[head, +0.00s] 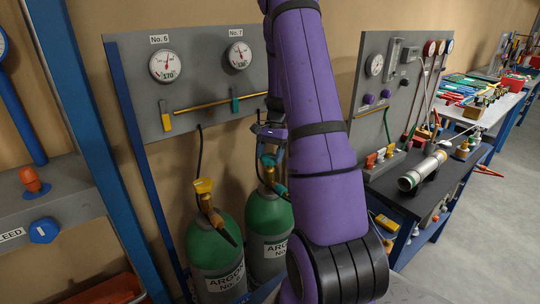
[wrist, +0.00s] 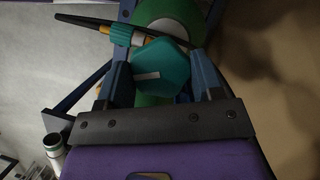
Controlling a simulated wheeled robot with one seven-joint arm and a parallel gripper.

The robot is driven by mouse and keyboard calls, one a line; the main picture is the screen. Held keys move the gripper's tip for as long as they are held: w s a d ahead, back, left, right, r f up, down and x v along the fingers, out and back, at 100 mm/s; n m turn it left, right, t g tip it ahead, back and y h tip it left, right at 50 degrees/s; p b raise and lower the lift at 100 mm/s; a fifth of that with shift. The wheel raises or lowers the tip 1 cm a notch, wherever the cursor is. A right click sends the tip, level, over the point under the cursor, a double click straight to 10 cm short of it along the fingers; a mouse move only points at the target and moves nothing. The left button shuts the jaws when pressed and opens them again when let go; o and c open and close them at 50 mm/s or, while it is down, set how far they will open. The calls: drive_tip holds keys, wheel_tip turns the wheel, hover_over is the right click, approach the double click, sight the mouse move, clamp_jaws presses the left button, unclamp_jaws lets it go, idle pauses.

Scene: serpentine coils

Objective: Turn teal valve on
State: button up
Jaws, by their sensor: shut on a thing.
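The teal valve (wrist: 160,68) is a faceted knob with a pale mark on its face. It sits on top of the right green argon cylinder (head: 270,225), and part of it shows in the head view (head: 268,159). My gripper (wrist: 160,65) has one blue finger on each side of the teal valve and is shut on it. In the head view my gripper (head: 270,148) comes down from above, partly hidden behind my purple arm.
The left argon cylinder (head: 215,250) has a yellow valve (head: 203,186) and stands close beside the right one. A gauge panel (head: 130,80) with a brass pipe is behind them. A dark workbench (head: 420,195) stands to the right. Grey floor (head: 470,245) beyond it is clear.

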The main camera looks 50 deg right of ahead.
drive_tip(key=shift+n, duration=0.4)
drive_tip(key=o, duration=0.9)
drive_tip(key=shift+r, duration=0.1)
drive_tip(key=v, duration=1)
drive_tip(key=shift+w+d+r, duration=0.15)
drive_tip(key=shift+w+r, duration=0.05)
drive_tip(key=shift+r, duration=0.1)
